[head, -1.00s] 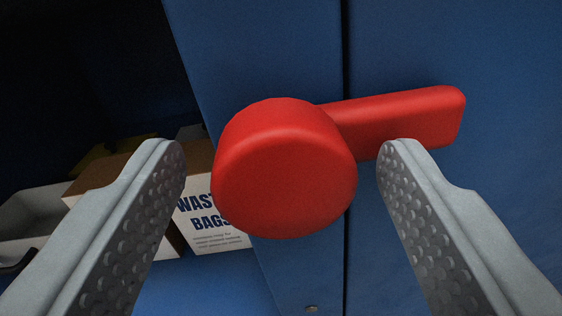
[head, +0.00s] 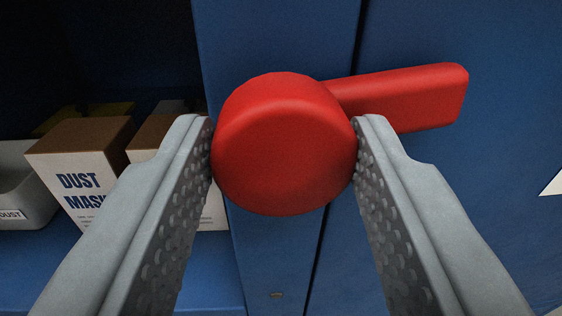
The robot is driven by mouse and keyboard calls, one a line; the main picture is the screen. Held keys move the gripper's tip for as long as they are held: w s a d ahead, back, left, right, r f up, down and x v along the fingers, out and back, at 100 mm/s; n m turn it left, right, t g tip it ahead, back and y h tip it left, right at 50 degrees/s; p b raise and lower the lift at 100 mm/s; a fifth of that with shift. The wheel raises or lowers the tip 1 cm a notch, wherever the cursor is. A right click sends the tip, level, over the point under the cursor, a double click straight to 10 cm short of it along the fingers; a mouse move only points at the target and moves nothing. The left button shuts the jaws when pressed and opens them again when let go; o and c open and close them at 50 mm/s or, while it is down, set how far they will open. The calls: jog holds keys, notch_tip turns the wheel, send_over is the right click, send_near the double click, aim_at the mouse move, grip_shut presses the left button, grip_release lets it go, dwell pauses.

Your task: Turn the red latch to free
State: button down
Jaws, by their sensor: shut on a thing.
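The red latch (head: 284,150) is on the front of a blue cabinet (head: 275,30). It has a round knob and a flat bar that points right and slightly up, across the dark vertical seam onto the panel at the right. My gripper (head: 283,135) is shut on the knob, with one grey studded finger at its left side and the other at its right side. The bar extends past the right fingertip. The latch's mount behind the knob is hidden.
At the left the cabinet is open, with a shelf (head: 190,270) holding a dust mask box (head: 80,170), another carton (head: 150,140) partly behind my left finger, and a grey bin (head: 20,190). A white label edge (head: 553,183) shows on the right panel.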

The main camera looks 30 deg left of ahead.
jog(key=n, duration=0.4)
jog(key=shift+f+n, duration=0.1)
jog(key=shift+n, duration=0.2)
jog(key=n, duration=0.4)
jog(key=shift+y, duration=0.3)
jog(key=n, duration=0.4)
jog(key=shift+f+n+y, duration=0.15)
jog(key=shift+n+y, duration=0.15)
jog(key=shift+n, duration=1.8)
jog(key=c, duration=0.8)
grip_release()
jog(key=v, duration=1.7)
jog(key=shift+s+d+f, duration=0.1)
jog(key=shift+d, duration=0.2)
